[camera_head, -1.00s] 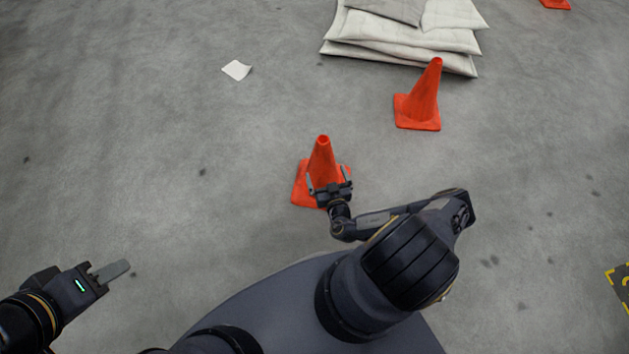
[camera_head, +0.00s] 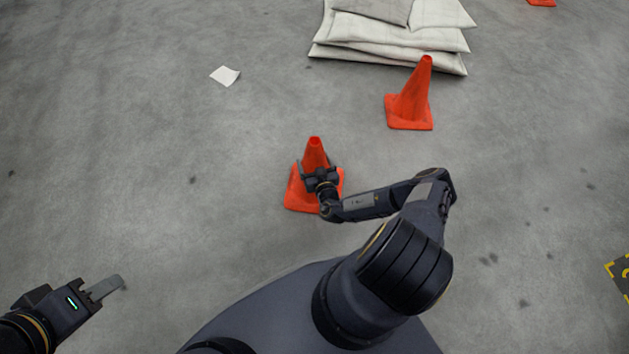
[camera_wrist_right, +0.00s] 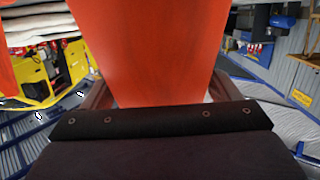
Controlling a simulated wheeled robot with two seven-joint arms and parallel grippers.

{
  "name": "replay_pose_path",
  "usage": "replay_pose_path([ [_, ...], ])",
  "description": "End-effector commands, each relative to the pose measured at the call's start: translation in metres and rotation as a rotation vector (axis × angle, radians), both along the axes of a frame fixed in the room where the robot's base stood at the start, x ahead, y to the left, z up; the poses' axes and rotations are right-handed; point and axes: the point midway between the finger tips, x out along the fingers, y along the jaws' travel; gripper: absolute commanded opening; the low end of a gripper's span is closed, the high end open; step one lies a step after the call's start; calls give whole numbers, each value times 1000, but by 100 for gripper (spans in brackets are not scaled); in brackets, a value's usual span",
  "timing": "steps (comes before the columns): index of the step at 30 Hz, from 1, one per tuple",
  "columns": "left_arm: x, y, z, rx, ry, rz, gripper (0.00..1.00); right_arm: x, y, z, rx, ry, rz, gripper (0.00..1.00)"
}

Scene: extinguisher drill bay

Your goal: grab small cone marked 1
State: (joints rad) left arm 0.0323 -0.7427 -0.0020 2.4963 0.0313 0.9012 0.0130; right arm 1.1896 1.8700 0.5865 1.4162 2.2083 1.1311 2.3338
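A small orange cone (camera_head: 314,150) stands upright on the floor in the middle of the head view. No number can be read on its visible sides. My right gripper (camera_head: 318,165) is at this cone, with its fingers apart on either side of the cone's body. In the right wrist view the orange cone (camera_wrist_right: 150,45) fills the middle between the two fingers, and contact cannot be made out. My left gripper (camera_head: 108,286) is at the lower left, away from the cones. It is seen edge-on, so its opening is hidden.
A second orange cone (camera_head: 412,100) stands behind and to the right. Stacked pale sandbags (camera_head: 390,45) lie at the back, with a white sheet (camera_head: 225,75) left of them. Another cone (camera_head: 541,2) is cut off at the top right. The left floor is clear.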

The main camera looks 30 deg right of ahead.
Motion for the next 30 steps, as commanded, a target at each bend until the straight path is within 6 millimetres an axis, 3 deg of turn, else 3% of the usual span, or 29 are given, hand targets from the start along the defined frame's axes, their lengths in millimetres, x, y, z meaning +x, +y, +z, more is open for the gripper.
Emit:
replay_pose_path([
  [1,0,0,0,0,0,0,36,0,0,0,0,0,0,75],
  [12,0,0,0,0,0,0,36,-1,0,0,0,0,0,28],
  [22,0,0,2,0,0,0,36,0,0,4,1,-1,0,28],
  [30,0,0,12,0,0,0,36,0,0,25,1,-1,0,28],
])
